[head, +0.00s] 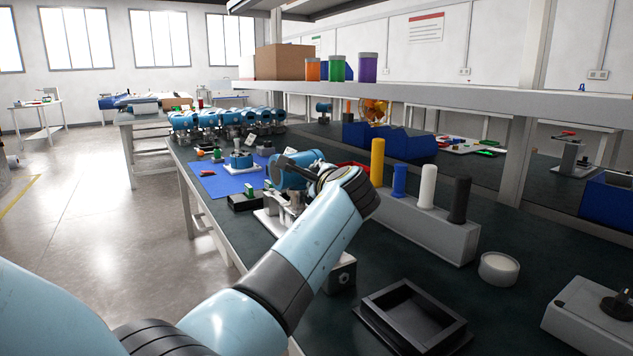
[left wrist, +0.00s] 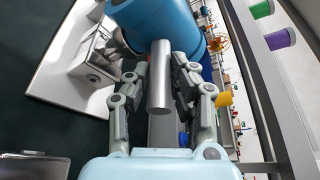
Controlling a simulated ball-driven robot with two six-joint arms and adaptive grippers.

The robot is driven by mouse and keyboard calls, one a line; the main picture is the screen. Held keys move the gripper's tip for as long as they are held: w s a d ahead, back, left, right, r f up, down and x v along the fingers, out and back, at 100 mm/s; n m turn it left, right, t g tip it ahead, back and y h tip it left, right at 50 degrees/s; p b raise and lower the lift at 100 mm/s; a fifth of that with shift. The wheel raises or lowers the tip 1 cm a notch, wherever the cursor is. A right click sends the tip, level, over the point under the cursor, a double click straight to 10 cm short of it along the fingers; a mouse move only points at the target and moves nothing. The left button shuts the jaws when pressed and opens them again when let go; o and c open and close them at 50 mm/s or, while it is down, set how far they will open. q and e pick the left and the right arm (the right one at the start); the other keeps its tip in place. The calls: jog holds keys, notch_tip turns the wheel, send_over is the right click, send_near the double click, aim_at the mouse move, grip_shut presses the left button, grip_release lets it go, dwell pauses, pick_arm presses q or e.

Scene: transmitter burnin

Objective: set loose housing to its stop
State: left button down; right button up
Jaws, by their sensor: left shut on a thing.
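A blue housing (head: 289,174) with a dark stub sits over a metal stand on the bench in the head view. My left arm reaches over to it and its wrist hides most of the gripper there. In the left wrist view the blue housing (left wrist: 155,18) fills the top, with a silver cylinder (left wrist: 159,85) pointing from it towards the camera. My left gripper (left wrist: 160,72) has its fingers on either side of this cylinder and is shut on it. A metal bracket on a white plate (left wrist: 72,62) is beside the housing. I cannot tell the housing's stop.
Several blue housings (head: 222,120) stand at the far bench end. A blue mat (head: 213,184) holds small parts. A grey block (head: 434,229) with coloured posts stands right of my wrist. A black tray (head: 412,318) and a white roll (head: 498,268) lie nearer, with bare bench between.

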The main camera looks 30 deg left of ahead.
pick_arm(q)
jog(key=c, duration=1.2)
grip_release()
jog(key=shift+o, duration=0.2)
notch_tip(320, 180, up, 10)
jog(key=shift+d+f, duration=0.1)
jog(key=shift+f, duration=0.1)
jog(key=shift+w+r, duration=0.1)
jog(key=shift+r, duration=0.15)
